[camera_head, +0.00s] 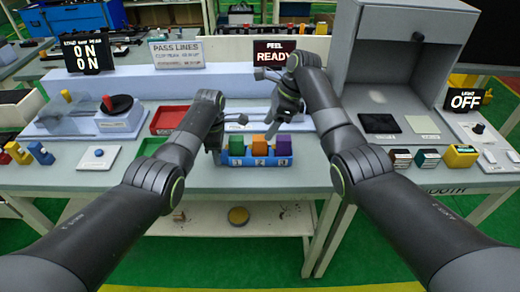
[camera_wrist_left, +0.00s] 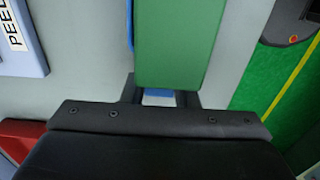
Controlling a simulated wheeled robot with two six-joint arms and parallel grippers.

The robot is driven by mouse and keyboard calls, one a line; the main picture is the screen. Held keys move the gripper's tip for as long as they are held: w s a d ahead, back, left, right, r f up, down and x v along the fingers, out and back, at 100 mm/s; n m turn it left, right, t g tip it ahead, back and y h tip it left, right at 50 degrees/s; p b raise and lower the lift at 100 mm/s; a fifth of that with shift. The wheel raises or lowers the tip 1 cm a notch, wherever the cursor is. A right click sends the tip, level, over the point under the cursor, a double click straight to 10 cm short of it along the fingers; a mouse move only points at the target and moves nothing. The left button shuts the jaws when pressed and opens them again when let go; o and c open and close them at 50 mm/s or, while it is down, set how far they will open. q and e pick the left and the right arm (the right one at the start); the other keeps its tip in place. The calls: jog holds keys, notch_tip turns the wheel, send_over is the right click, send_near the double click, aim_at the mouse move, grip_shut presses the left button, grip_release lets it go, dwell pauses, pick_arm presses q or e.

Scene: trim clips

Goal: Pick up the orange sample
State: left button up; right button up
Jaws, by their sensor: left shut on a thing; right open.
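A blue rack (camera_head: 256,162) with numbered slots stands on the table. The orange sample (camera_head: 258,144) is in its middle slot, between a green sample (camera_head: 236,145) at slot 1 and a purple sample (camera_head: 283,144) at slot 3. My left gripper (camera_head: 220,152) is at the rack's left end, shut on the green sample, not the orange one. In the left wrist view the green sample (camera_wrist_left: 175,45) stands between the fingers. My right gripper (camera_head: 274,122) is open and empty above and behind the rack. Its fingertips are partly unclear.
A grey box (camera_head: 395,50) stands at the back right. Small dark and yellow blocks (camera_head: 428,160) sit at the right. The table front edge is close to the rack.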

aim_at(262, 138)
jog(key=shift+x, duration=3.6)
jog(key=shift+a, duration=0.15)
jog(key=c, duration=1.1)
